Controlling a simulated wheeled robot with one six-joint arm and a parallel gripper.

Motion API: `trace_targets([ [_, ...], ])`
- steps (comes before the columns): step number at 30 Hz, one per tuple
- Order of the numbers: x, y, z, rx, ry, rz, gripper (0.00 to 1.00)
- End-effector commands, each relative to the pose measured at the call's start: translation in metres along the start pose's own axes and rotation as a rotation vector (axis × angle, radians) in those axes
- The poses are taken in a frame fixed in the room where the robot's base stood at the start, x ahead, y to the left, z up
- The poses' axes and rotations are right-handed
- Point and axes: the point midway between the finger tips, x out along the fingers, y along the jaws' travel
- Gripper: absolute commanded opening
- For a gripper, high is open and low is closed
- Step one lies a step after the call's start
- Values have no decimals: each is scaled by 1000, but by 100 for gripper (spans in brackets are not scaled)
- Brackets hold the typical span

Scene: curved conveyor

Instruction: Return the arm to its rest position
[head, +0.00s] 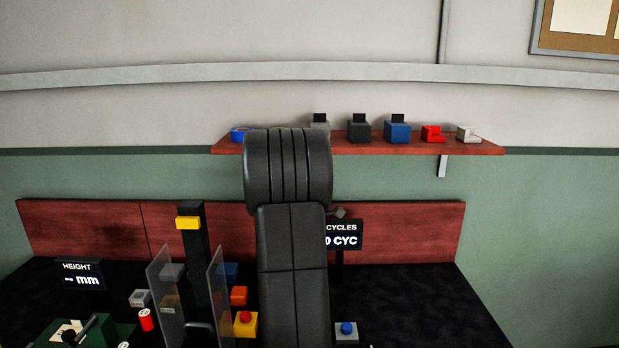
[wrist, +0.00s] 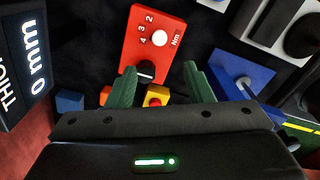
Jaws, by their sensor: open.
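My black arm (head: 292,240) stands upright in the middle of the head view, its rounded joint in front of the wall shelf. My gripper is hidden behind the arm or out of sight there. In the wrist view my gripper (wrist: 160,80) has its two green fingers wide apart with nothing held between them. Beyond the fingertips is a red box (wrist: 153,40) with a white knob, a black knob and "Nm" on it. A small yellow and red block (wrist: 156,96) shows between the fingers, farther off. I cannot tell the distance to either.
A brown shelf (head: 480,147) holds several small blocks. The dark bench (head: 420,300) carries a height display (head: 78,273), clear panels (head: 218,280), a yellow box with a red button (head: 245,322) and a cycles display (head: 342,236) beside my arm. The bench's right part is clear.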

Motion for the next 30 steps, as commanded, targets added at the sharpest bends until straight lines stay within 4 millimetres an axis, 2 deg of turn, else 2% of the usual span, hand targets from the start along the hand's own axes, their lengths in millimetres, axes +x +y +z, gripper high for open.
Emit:
trace_targets([
  [1,14,-1,0,0,2,-6,47],
  [3,28,-1,0,0,2,-6,47],
  [18,129,-2,0,1,2,-7,47],
  [30,124,-1,0,337,0,-2,47],
])
